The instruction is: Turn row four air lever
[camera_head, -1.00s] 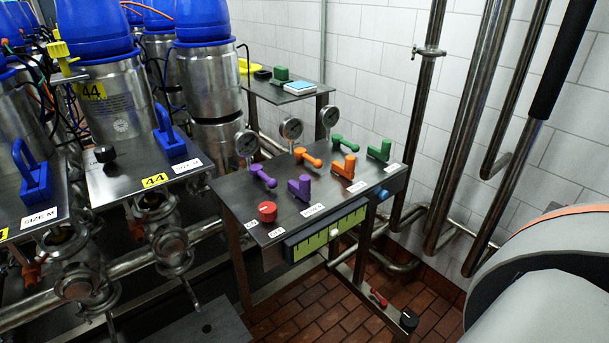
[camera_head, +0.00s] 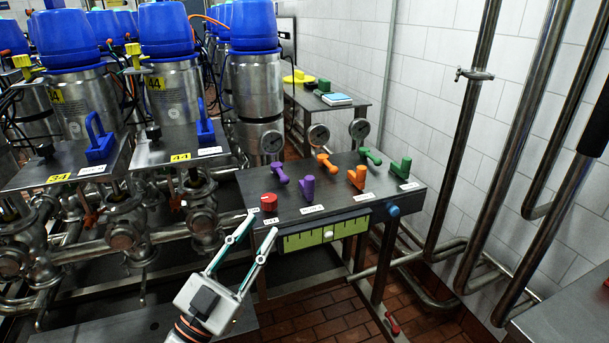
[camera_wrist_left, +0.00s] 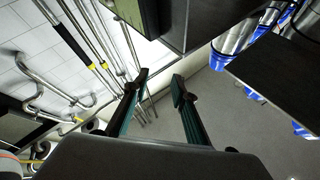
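In the head view, my left gripper (camera_head: 262,225) is open and empty, just in front of the left front edge of the steel control table. The left wrist view also shows its fingers apart (camera_wrist_left: 160,80). Several levers stand on the table: purple (camera_head: 307,188), orange (camera_head: 357,177) and green (camera_head: 400,168) ones. A red knob (camera_head: 269,202) sits at its near left corner, close to the fingertips. Blue levers stand on the valve plates, one beside the yellow 44 tag (camera_head: 180,158). I cannot tell which lever is the row four air lever. My right gripper is not in view.
A green-faced box (camera_head: 325,234) with a white knob hangs on the table front, beside a blue knob (camera_head: 393,210). Gauges stand behind the levers. Steel pipes (camera_head: 480,130) run along the tiled wall at right. The brick floor (camera_head: 335,325) before the table is partly clear.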

